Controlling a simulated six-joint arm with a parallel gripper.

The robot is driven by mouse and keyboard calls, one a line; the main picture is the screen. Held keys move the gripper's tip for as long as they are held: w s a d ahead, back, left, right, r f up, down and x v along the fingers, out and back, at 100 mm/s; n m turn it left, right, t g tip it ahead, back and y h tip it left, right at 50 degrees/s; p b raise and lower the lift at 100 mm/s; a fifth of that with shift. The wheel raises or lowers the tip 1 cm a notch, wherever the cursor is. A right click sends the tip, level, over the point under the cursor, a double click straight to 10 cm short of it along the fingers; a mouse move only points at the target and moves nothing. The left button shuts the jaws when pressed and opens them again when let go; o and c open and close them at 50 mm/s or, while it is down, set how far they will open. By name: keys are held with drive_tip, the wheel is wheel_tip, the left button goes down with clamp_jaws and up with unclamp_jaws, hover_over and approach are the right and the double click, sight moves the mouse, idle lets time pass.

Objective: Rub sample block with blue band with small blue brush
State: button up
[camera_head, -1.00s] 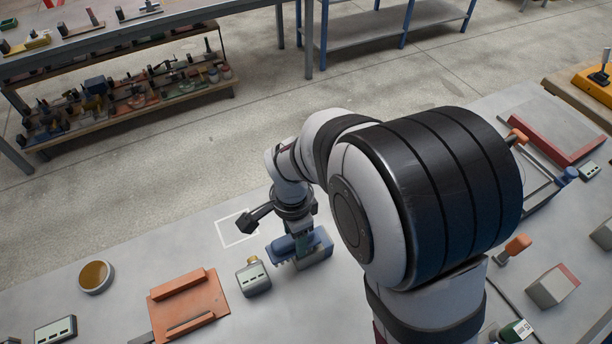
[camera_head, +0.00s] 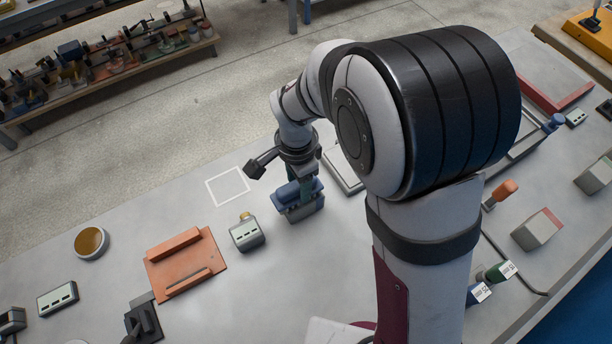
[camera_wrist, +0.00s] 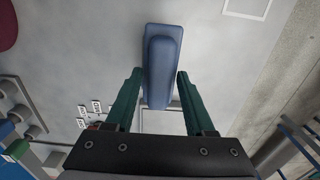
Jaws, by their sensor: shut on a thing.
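The small blue brush (camera_head: 297,191) is under my gripper (camera_head: 303,176) in the head view. In the wrist view, the brush's long blue body (camera_wrist: 160,65) lies between the two green fingers of my gripper (camera_wrist: 159,75), which is shut on it. A grey-blue block (camera_head: 303,212) sits directly below the brush on the bench, and the two appear to touch. It seems to be the sample block, but its band cannot be made out under the brush. In the wrist view the brush hides most of what lies beneath.
A grey box with a yellow knob (camera_head: 247,233) stands close left of the block. An orange fixture (camera_head: 186,264) and a round amber-topped tin (camera_head: 91,242) lie farther left. A white square outline (camera_head: 228,187) on the bench is empty. A red-ended block (camera_head: 537,228) stands at the right.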

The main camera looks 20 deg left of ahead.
sight(282, 191)
drive_tip(key=shift+s+a, duration=1.1)
drive_tip(key=shift+s, duration=0.05)
drive_tip(key=shift+s+a+r, duration=0.1)
drive_tip(key=shift+a+r, duration=0.05)
drive_tip(key=shift+r, duration=3.95)
drive_tip(key=shift+f, duration=0.15)
